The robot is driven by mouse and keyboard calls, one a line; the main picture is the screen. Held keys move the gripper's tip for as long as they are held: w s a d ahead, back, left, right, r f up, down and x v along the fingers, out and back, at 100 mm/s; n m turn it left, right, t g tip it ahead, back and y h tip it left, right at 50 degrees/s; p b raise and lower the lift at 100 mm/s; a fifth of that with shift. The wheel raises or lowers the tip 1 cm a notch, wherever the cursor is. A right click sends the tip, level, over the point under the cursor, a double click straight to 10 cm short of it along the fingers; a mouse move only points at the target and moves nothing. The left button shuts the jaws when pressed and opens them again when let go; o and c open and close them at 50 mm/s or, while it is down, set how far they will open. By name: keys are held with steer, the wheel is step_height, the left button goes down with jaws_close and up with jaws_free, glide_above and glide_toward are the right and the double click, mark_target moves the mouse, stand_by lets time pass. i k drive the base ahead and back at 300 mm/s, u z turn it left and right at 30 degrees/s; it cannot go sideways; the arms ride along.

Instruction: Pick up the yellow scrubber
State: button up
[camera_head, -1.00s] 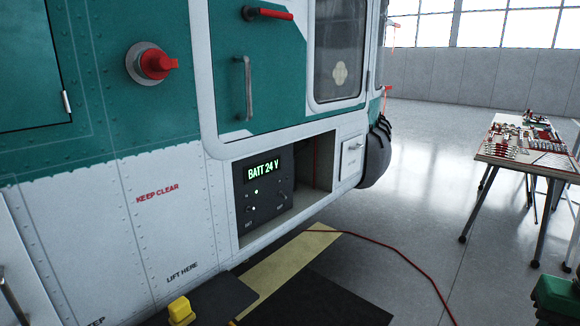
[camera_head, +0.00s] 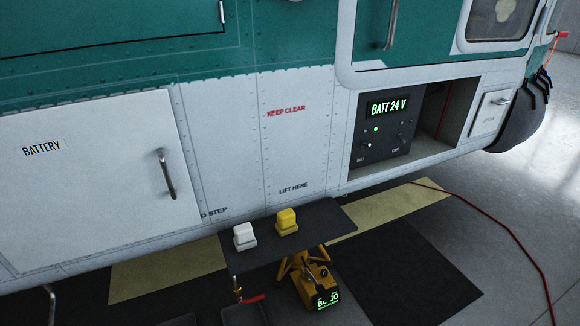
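A small yellow block-shaped thing (camera_head: 287,221), which looks like the yellow scrubber, sits on a dark flat platform (camera_head: 322,217) below the helicopter's side. A similar white one (camera_head: 244,236) sits to its left on the same platform, with a small gap between them. Both have a paler base under a rounded top. My gripper is not in view.
A yellow jack-like stand (camera_head: 306,280) with a green display is under the platform. The helicopter's white side (camera_head: 225,130) rises close behind, with a battery door (camera_head: 95,175) and an open panel bay (camera_head: 385,125). A red cable (camera_head: 500,225) crosses the floor at right.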

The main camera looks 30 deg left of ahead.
mark_target(285, 225)
steer(key=u, duration=0.75)
steer(key=k, duration=0.8)
steer(key=u, duration=0.4)
steer(key=i, duration=1)
